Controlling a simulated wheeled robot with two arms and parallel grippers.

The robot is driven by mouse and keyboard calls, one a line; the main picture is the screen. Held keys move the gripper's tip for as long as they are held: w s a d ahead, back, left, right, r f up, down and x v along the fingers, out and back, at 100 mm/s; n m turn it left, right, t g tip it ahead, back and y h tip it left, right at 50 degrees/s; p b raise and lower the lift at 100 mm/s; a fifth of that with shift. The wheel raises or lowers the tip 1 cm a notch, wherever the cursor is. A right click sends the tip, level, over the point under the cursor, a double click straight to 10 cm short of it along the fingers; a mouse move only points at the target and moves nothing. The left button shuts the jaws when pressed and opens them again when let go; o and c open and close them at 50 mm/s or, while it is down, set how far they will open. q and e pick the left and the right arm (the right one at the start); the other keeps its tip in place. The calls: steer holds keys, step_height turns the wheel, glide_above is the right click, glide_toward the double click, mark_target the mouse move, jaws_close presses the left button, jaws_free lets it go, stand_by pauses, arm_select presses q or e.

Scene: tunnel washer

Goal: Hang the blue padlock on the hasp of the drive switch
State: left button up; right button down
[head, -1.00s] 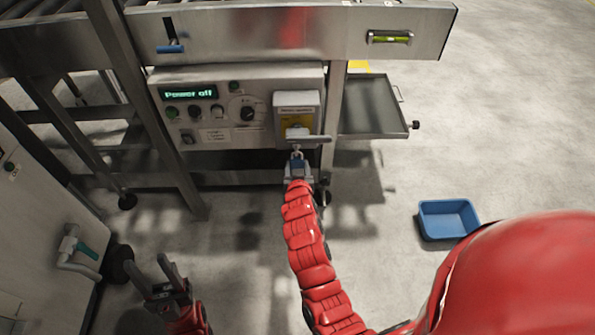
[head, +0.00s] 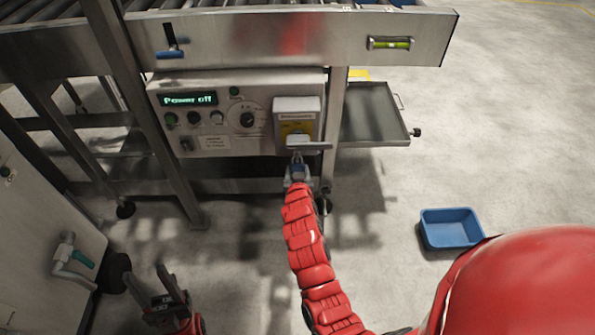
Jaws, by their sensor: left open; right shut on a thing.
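The drive switch (head: 297,113) is a grey box with a yellow plate at the right end of the control panel. A grey bar, which may be its handle or hasp (head: 310,146), sticks out at its lower edge. My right gripper (head: 298,168) is just below this bar, shut on the blue padlock (head: 298,160). The padlock is small and partly hidden by the gripper and the bar. I cannot tell whether its shackle is through the hasp. My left gripper (head: 166,283) is open and empty at the lower left, above the floor.
The control panel (head: 205,140) shows "Power off" on its display. A grey tray (head: 375,115) juts out to the right of the switch. A blue bin (head: 450,228) stands on the floor at right. A frame leg (head: 150,120) stands left of the panel.

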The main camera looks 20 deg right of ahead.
steer(key=shift+c, duration=0.9)
jaws_free()
